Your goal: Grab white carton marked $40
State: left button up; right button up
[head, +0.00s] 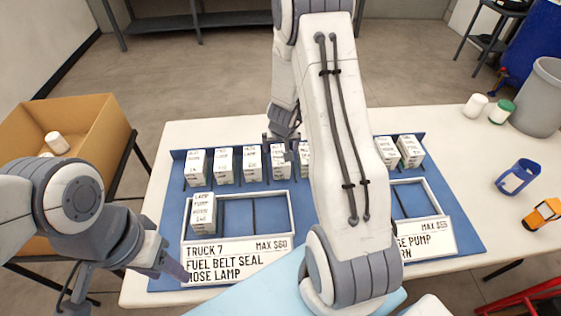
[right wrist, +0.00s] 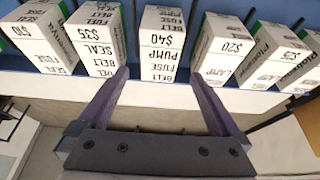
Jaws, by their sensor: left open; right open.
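The white carton marked $40 (right wrist: 161,42) stands in the middle of a row in the right wrist view, with FUSE, BELT and PUMP printed on it. My right gripper (right wrist: 159,73) is open and empty, its two fingers spread to either side of this carton's near end; I cannot tell how far above or short of it they are. In the head view my right gripper (head: 284,142) hangs over the row at the back of the blue mat (head: 303,192), partly hiding the cartons there. My left gripper (head: 176,268) is open and empty by the front left of the table.
Neighbouring cartons marked $35 (right wrist: 96,36) and $20 (right wrist: 226,46) stand close on both sides. One carton (head: 203,213) stands in the left truck tray (head: 287,200). My right arm hides the mat's middle. A cardboard box (head: 95,115) is at left; a grey bin (head: 540,98) at right.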

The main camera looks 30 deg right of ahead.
aim_at(280, 154)
jog(key=b+x, duration=0.2)
jog(key=x, duration=0.3)
jog(key=shift+s, duration=0.1)
jog(key=shift+s+b+x, duration=0.15)
jog(key=shift+b+x, duration=0.75)
jog(key=shift+x, duration=0.3)
jog(key=shift+s+b+x, duration=0.1)
jog(key=shift+b+x, duration=0.8)
jog(key=shift+x, duration=0.35)
jog(key=shift+f, duration=0.3)
grip_shut()
